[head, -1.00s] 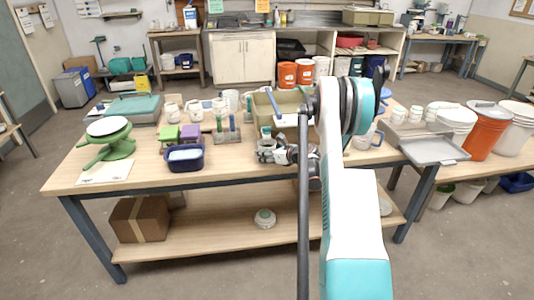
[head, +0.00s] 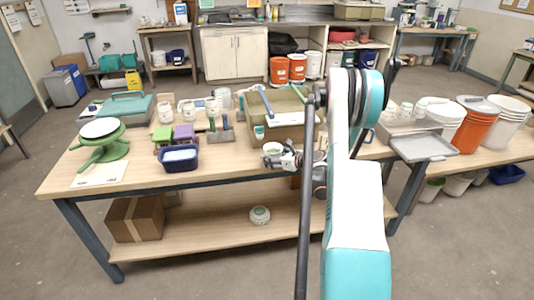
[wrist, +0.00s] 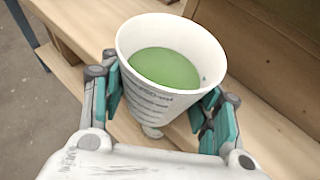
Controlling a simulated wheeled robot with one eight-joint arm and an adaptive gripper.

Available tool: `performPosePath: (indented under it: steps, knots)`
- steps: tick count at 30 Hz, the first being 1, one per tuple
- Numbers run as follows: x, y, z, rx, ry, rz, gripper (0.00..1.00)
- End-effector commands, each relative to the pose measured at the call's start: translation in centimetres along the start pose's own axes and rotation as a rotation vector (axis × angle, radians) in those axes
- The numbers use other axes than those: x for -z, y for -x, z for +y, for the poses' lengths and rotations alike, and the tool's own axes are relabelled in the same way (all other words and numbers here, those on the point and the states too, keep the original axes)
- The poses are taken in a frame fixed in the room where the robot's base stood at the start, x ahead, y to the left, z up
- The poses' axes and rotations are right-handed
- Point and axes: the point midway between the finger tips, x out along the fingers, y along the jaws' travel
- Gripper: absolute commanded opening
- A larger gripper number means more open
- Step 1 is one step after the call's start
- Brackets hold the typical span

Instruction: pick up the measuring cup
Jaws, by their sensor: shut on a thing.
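The measuring cup is a white tapered cup with dark graduation marks and green liquid inside; in the wrist view its body (wrist: 160,97) stands nearly upright between the fingers. My gripper (wrist: 166,112) is shut on it, with teal finger pads on both sides. In the head view the cup (head: 273,148) is near the front edge of the worktable (head: 225,155), with my gripper (head: 283,160) at its right and below. The cup's gap to the tabletop is hard to judge.
A tan bin (head: 258,108) stands close behind the cup. A dark blue tub (head: 180,165), a green banding wheel (head: 100,148) and several jars stand to the left. A grey tray (head: 424,148) and an orange bucket (head: 474,128) are at the right.

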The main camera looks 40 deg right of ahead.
Motion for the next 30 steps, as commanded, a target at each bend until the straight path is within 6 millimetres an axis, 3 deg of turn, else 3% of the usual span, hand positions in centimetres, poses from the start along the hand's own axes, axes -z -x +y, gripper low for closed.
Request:
performPosePath:
  steps: [15, 30]
  knots:
    - [2.3, 5.8, -0.1, 0.001, 0.0, 0.0, 0.24]
    - [3.7, 8.9, 0.0, 0.0, 0.0, 0.0, 0.24]
